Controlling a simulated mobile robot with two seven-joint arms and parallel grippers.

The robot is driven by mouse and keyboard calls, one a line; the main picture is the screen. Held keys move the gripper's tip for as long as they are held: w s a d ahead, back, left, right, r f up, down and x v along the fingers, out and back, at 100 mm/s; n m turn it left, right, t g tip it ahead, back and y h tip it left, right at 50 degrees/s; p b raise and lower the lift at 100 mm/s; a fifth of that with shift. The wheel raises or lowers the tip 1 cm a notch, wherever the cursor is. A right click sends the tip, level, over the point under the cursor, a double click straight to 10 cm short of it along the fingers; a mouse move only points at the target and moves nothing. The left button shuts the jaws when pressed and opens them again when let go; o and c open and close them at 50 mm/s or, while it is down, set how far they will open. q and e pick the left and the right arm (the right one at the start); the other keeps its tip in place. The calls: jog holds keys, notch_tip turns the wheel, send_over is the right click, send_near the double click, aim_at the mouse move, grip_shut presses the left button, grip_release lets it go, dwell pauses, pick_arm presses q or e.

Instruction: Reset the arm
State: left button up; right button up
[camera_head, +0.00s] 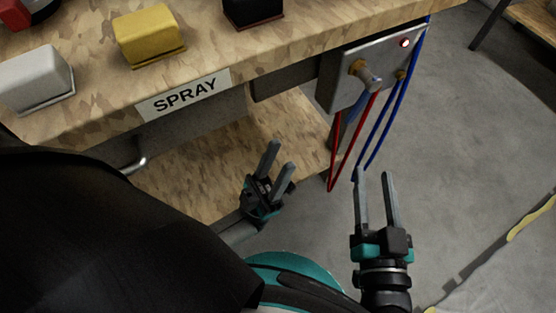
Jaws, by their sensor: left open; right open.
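My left gripper (274,158) is open and empty, with its two grey fingers pointing up and slightly right. It is in front of the wooden bench's lower shelf (190,190). My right gripper (374,177) is open and empty over the grey floor, with its fingers pointing up the picture. It is just below the hanging red and blue hoses and appears close to the blue one; I cannot tell whether they touch. Most of my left arm is hidden behind a large black shape at the lower left.
A wooden bench top (100,100) with a SPRAY label (184,94) carries a yellow block (148,38), a white block (34,78) and a black block (252,12). A grey box (345,80) with red hoses (350,140) and blue hoses (388,120) hangs at its right end.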

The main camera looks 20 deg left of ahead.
jog(key=shift+s+a, duration=0.2)
jog(key=shift+s, duration=0.05)
jog(key=shift+w, duration=0.1)
jog(key=shift+d, duration=0.1)
dwell(0.3)
